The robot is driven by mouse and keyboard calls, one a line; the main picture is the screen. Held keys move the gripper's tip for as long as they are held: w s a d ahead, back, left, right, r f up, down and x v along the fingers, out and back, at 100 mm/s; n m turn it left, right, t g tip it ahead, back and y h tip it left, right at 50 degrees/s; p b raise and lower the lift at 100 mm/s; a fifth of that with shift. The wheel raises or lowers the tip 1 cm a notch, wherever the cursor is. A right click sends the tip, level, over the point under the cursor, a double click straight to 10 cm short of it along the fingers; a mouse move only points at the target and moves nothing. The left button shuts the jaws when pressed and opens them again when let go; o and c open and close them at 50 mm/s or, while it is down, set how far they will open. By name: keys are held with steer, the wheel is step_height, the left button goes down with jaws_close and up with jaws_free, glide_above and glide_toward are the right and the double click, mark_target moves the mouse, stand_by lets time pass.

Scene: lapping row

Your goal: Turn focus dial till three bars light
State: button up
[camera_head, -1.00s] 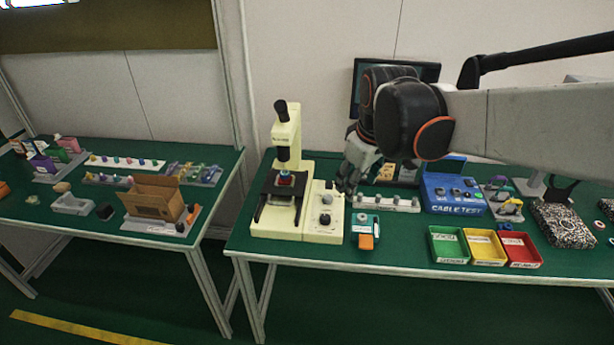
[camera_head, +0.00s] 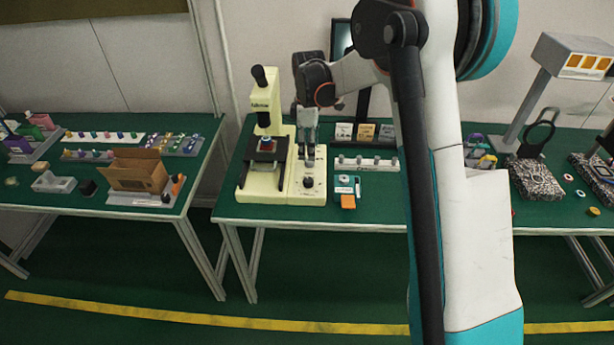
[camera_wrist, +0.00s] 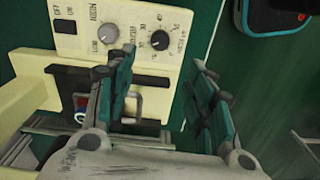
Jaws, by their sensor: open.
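The cream microscope-like instrument (camera_head: 263,118) stands on the table, with a flat control panel (camera_head: 307,195) to its right. In the wrist view the panel (camera_wrist: 139,20) carries a black dial (camera_wrist: 160,40) with markings around it, a grey knob (camera_wrist: 108,31) and a dark switch (camera_wrist: 65,26). Which knob is the focus dial I cannot tell from the blurred lettering. My gripper (camera_head: 308,163) points down at the panel's back part; in the wrist view it (camera_wrist: 163,62) is open and empty, its fingers either side of the black dial's line. No lit bars can be made out on the instrument.
A teal device with an orange end (camera_head: 347,190) lies right of the panel. A white strip with pegs (camera_head: 366,164) is behind it. A cardboard box (camera_head: 138,172) sits on the left table.

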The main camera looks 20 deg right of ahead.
mark_target(308, 180)
step_height(308, 180, down, 14)
steer(key=b, duration=0.4)
steer(key=shift+r, duration=0.2)
steer(key=shift+c, duration=0.5)
steer(key=c, duration=1)
